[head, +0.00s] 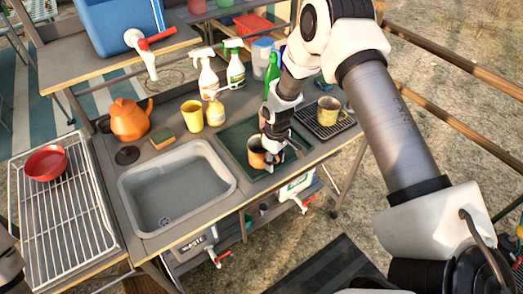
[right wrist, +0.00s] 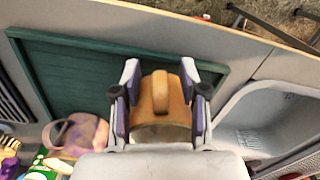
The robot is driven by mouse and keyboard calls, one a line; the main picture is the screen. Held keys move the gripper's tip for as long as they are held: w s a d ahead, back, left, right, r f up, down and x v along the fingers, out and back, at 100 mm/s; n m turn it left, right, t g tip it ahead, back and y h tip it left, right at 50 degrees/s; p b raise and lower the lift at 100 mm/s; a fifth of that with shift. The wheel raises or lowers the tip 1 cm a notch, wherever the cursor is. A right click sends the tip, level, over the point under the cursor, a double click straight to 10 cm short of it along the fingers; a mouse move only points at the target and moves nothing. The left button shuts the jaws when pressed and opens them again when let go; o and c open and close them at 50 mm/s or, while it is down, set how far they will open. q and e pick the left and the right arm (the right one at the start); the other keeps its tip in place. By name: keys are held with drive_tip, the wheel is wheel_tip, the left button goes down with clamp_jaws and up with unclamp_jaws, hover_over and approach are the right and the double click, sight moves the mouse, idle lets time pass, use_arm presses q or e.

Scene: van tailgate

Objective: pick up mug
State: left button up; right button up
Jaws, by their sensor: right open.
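An orange-brown mug (head: 256,157) stands on the dark green tray (head: 234,138) right of the sink. My right gripper (head: 272,160) is down at this mug, its fingers open. In the right wrist view the mug (right wrist: 160,122) sits between the two fingers, with its handle between the fingertips. Whether the fingers touch it I cannot tell. A second mug, yellowish and patterned (head: 328,110), stands on the black rack at the right. My left gripper is not in view.
The grey sink (head: 178,185) lies left of the tray. A yellow cup (head: 192,114), spray bottles (head: 208,72) and a green bottle (head: 272,68) stand behind. An orange kettle (head: 130,118) and a red bowl (head: 46,163) on a wire rack are further left.

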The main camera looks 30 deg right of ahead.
drive_tip(key=shift+w+d+f, duration=0.1)
drive_tip(key=shift+f, duration=0.05)
drive_tip(key=shift+a, duration=0.2)
clamp_jaws()
drive_tip(key=shift+d+r, duration=0.1)
drive_tip(key=shift+r, duration=0.1)
